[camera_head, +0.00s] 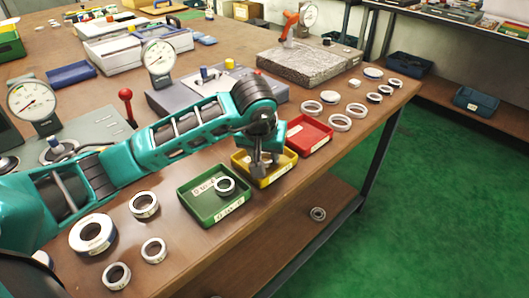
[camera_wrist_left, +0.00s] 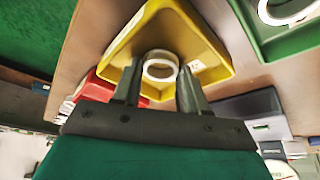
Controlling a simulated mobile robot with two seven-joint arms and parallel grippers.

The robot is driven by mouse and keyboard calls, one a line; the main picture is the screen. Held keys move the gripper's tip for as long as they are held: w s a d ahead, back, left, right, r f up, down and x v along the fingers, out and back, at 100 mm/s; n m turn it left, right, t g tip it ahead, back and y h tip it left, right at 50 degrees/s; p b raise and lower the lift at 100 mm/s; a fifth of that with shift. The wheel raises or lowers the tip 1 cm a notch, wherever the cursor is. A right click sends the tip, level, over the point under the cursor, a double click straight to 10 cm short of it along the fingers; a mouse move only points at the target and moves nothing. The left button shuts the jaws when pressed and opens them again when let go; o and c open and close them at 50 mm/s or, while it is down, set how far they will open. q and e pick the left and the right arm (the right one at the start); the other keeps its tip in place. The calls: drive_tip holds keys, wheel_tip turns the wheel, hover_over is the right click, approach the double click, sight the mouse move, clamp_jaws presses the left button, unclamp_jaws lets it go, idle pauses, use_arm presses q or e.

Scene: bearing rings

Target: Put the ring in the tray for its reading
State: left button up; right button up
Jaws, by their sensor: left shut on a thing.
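My left gripper (camera_head: 259,174) points down over the yellow tray (camera_head: 289,168). It is shut on a pale ring (camera_wrist_left: 160,67), which shows between the two fingertips in the left wrist view, within the outline of the yellow tray (camera_wrist_left: 207,62). In the head view the fingers hide this ring, and I cannot tell whether it touches the tray floor. The green tray (camera_head: 183,203), left of the yellow one, holds a ring (camera_head: 225,185). The red tray (camera_head: 322,145), on the right of the yellow one, looks empty. My right gripper is not in view.
Several rings lie loose at the front left, including a large one (camera_head: 78,238). Several more lie at the right, including a pale one (camera_head: 340,122). Dial gauges (camera_head: 159,57) and a granite block (camera_head: 310,65) stand behind. One ring (camera_head: 318,213) lies on the lower shelf.

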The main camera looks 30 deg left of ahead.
use_arm(q)
drive_tip(key=shift+f, duration=0.1)
drive_tip(key=o, duration=1.1)
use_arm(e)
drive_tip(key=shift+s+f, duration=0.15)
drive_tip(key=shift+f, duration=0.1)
use_arm(q)
drive_tip(key=shift+o, duration=0.2)
drive_tip(key=shift+r, duration=0.6)
drive_tip(key=p+v, duration=0.1)
drive_tip(key=v, duration=1)
drive_tip(key=shift+s+p, duration=0.25)
drive_tip(key=shift+p, duration=0.05)
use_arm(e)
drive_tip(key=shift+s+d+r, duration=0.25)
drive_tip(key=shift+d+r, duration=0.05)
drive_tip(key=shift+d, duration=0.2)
use_arm(q)
drive_tip(key=shift+d, duration=0.1)
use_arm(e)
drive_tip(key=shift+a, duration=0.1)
use_arm(q)
drive_tip(key=shift+s+d, duration=0.1)
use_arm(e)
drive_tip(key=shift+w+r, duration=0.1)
